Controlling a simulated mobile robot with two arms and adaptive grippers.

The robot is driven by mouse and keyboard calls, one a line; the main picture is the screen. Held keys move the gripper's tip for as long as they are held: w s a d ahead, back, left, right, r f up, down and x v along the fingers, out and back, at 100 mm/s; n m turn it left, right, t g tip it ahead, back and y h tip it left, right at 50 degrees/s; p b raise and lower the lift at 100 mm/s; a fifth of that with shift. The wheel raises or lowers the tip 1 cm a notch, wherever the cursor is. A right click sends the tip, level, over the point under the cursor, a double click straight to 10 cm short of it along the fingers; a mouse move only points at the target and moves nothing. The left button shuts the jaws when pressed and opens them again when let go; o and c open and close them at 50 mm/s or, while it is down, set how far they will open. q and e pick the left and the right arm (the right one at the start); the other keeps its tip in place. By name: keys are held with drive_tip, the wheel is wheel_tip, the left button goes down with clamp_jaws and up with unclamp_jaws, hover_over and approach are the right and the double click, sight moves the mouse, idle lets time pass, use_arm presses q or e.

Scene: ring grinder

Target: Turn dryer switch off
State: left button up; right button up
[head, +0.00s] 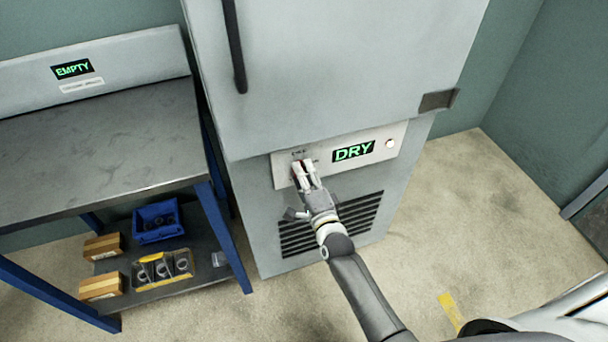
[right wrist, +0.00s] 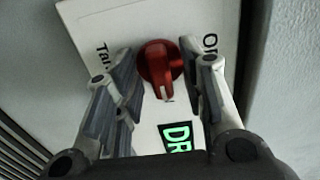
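The dryer (head: 320,60) is a tall grey cabinet with a light control panel (head: 405,132) low on its front. A green "DRY" display (head: 353,151) is lit on the panel. The red rotary switch (right wrist: 160,65) shows in the right wrist view, with lettering on both sides of it. In the head view it is mostly hidden by my right gripper (head: 301,166). In the right wrist view my right gripper (right wrist: 162,78) is open, with one finger on each side of the switch; whether they touch it is unclear. My left gripper is not in view.
A workbench (head: 100,140) with an "EMPTY" display (head: 72,69) stands at the left. Its lower shelf holds a blue bin (head: 157,222), boxes and a yellow-edged tray of rings. A vent grille (head: 355,218) is below the panel. The floor at the right is mostly clear.

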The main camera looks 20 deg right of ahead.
clamp_jaws()
drive_tip(key=shift+n, duration=0.3)
drive_tip(key=n+p, duration=0.4)
drive_tip(key=n, duration=1.3)
idle(0.3)
drive_tip(key=shift+f+n, duration=0.1)
drive_tip(key=shift+n, duration=0.2)
idle(0.3)
unclamp_jaws()
